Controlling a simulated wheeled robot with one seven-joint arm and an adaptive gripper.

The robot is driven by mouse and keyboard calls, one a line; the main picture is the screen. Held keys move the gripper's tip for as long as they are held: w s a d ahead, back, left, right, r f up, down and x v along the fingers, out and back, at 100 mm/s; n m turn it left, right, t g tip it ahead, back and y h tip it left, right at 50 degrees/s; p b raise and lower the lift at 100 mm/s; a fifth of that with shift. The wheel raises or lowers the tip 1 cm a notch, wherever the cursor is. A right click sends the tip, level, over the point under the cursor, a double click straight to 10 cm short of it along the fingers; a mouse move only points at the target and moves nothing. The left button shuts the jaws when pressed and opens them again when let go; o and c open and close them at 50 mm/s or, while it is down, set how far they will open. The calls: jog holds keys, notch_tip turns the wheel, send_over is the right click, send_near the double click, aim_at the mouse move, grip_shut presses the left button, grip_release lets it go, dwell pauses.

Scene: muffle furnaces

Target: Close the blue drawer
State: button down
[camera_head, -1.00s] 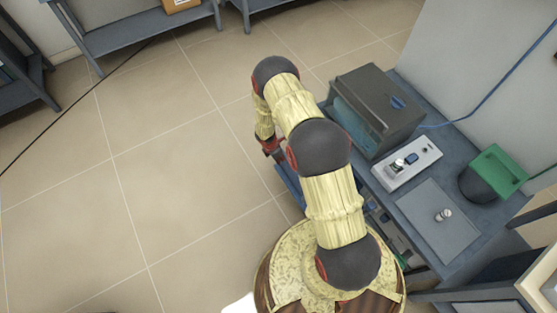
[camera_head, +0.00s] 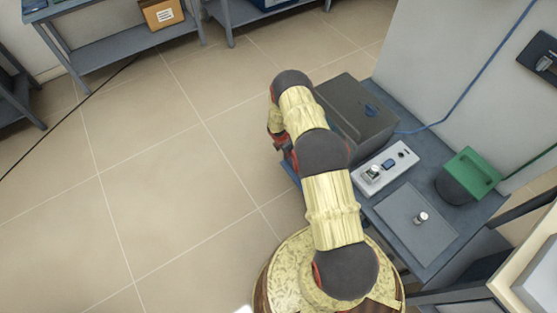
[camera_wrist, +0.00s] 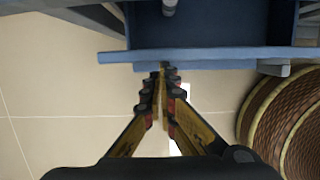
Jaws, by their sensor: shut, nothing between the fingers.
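The blue drawer (camera_wrist: 225,56) shows in the wrist view as a long front edge across the upper picture, with its darker inside behind it. It stands out from under the grey bench (camera_head: 450,255). In the head view only a thin blue sliver of it (camera_head: 291,172) shows beside my arm; the rest is hidden. My gripper (camera_wrist: 163,68) is shut and empty, with its fingertips at the drawer's front edge, left of the middle of the visible panel. I cannot tell whether they touch it. My arm mostly hides the gripper in the head view.
On the bench stand a dark furnace (camera_head: 350,112), a white control box (camera_head: 390,167), a grey plate with a knob (camera_head: 405,225) and a green-and-black object (camera_head: 468,174). The tiled floor (camera_head: 150,190) left of my arm is clear. Shelves (camera_head: 120,50) stand at the back.

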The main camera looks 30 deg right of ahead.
jog(key=shift+d, duration=1.75)
jog(key=shift+a, duration=0.1)
